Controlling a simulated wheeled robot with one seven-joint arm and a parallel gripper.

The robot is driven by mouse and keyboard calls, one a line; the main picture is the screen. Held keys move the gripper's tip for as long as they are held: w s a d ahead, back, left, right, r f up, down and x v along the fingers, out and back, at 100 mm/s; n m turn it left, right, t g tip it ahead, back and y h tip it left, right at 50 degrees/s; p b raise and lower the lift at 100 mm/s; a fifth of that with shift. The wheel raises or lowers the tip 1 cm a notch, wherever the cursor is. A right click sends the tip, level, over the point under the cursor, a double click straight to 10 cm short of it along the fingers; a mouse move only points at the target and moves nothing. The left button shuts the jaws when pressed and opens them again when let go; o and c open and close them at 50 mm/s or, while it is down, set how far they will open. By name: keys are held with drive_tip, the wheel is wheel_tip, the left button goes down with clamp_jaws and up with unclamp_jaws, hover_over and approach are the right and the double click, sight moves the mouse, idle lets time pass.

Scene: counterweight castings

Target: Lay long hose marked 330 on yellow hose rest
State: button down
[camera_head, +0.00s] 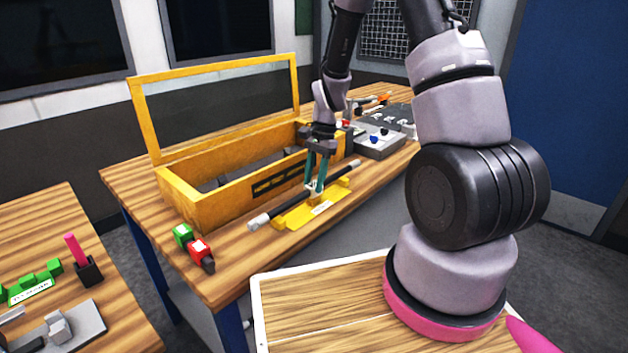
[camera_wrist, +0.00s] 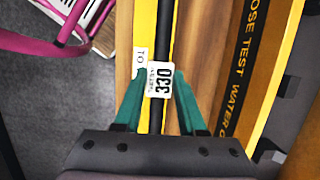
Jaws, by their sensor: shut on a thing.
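The long black hose (camera_head: 285,206) with pale ends lies along the yellow hose rest (camera_head: 294,217) at the front edge of the wooden table. In the wrist view the hose (camera_wrist: 162,40) carries a white label reading 330 (camera_wrist: 160,80). The yellow rest (camera_wrist: 145,25) shows under and beside it, with a partly covered white label. My gripper (camera_head: 316,188) points down with its teal fingers shut on the hose at its middle; the fingers also show in the wrist view (camera_wrist: 160,98). Whether the rest bears the hose's weight I cannot tell.
A yellow open-lidded box (camera_head: 215,205) marked for hose tests stands just behind the rest. Green (camera_head: 182,234) and red (camera_head: 200,248) blocks sit at the table's left front. Grey fixtures (camera_head: 376,140) stand at the right. A second table (camera_head: 110,290) holds other parts.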

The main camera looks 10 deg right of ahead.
drive_tip(key=shift+f, duration=0.6)
drive_tip(key=shift+c, duration=2)
unclamp_jaws()
drive_tip(key=shift+r, duration=3.5)
